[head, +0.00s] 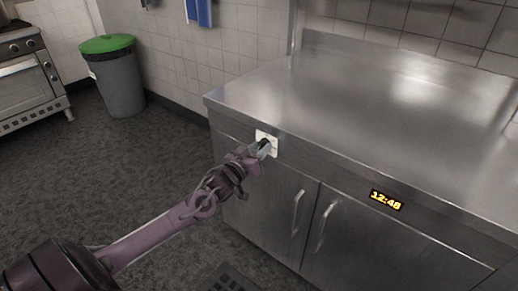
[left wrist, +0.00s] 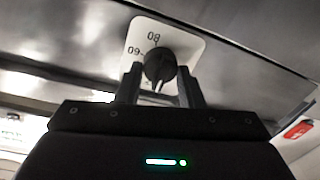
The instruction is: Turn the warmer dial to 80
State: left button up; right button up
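The warmer dial is a black knob (left wrist: 159,66) on a white plate (left wrist: 136,38) on the steel counter's front. In the left wrist view the plate's markings appear upside down; 80 and 60 are readable, and the rest is hidden. In the head view the plate (head: 273,150) shows near the counter's left corner, the knob mostly covered by my gripper. My left gripper (head: 262,149) is at the dial, its two fingers (left wrist: 160,84) apart, one on each side of the knob. I see gaps beside the knob's grip; contact is unclear. My right gripper is out of view.
The steel counter (head: 370,105) has a bare top. Below are cupboard doors with two handles (head: 297,212), and a 12:48 display (head: 386,200) is on the front. A grey bin with a green lid (head: 107,44) and an oven (head: 25,85) stand at left. Floor between is clear.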

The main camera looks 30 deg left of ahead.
pick_arm(q)
jog(key=shift+c, duration=0.7)
